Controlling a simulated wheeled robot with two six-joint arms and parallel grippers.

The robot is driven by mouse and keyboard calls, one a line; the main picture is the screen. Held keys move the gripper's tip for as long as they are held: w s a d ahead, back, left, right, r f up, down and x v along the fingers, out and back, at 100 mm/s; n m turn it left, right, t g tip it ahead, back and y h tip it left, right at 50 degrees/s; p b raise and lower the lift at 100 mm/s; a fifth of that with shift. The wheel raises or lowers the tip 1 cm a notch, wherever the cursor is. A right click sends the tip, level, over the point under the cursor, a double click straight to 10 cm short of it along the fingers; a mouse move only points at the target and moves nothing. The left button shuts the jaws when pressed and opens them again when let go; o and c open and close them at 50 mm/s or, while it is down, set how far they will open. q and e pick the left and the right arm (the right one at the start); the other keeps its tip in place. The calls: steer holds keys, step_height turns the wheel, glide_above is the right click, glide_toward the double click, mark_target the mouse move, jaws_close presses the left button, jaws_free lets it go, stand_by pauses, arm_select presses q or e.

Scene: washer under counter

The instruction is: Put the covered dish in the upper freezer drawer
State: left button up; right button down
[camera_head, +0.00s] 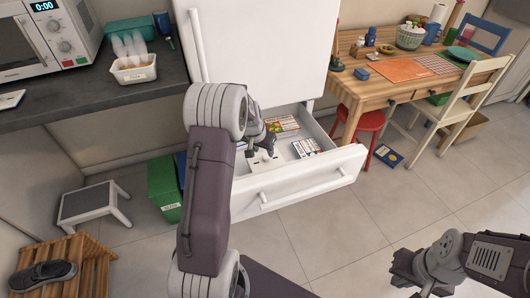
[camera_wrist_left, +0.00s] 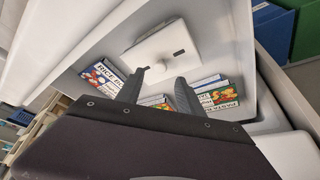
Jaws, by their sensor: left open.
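A white covered dish (camera_wrist_left: 158,42) with a flat lid and a small dark mark lies inside the open freezer drawer (camera_head: 308,180). It shows partly in the head view (camera_head: 263,163), below my left gripper. My left gripper (camera_head: 265,143) is inside the drawer opening. My left forearm hides part of the drawer in the head view. My right gripper (camera_head: 408,268) is at the lower right, away from the drawer; its fingers are unclear.
Food boxes (camera_head: 306,147) lie in the drawer beside the dish. The white fridge door (camera_head: 262,50) above is shut. A counter (camera_head: 100,92) with a microwave and tub is left; a wooden table (camera_head: 385,85) and red stool (camera_head: 362,122) are right. Front floor is clear.

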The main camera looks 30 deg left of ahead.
arm_select(q)
steer(key=p+v, duration=0.1)
steer(key=v, duration=0.6)
steer(key=shift+g+h, duration=0.3)
steer(key=shift+g, duration=0.4)
steer(key=s+d, duration=0.4)
steer(key=d, duration=0.1)
steer(key=s+d+f, duration=0.1)
steer(key=s+d, duration=0.1)
steer(key=d, duration=0.1)
steer(key=shift+s+f, duration=0.1)
steer(key=shift+s, duration=0.1)
steer(key=shift+m+g, duration=0.3)
steer(key=shift+g, duration=0.1)
steer(key=s+d, duration=0.2)
steer(key=s, duration=0.1)
steer(key=s+d, duration=0.2)
steer(key=shift+s+f, duration=0.25)
steer(key=shift+f, duration=0.05)
steer(key=s+d+f+g, duration=0.1)
steer(key=s+d, duration=0.2)
steer(key=s, duration=0.5)
steer(key=shift+s+f, duration=0.15)
steer(key=shift+s, duration=0.1)
step_height(320, 180, up, 20)
steer(key=p, duration=2)
steer(key=shift+p, duration=0.3)
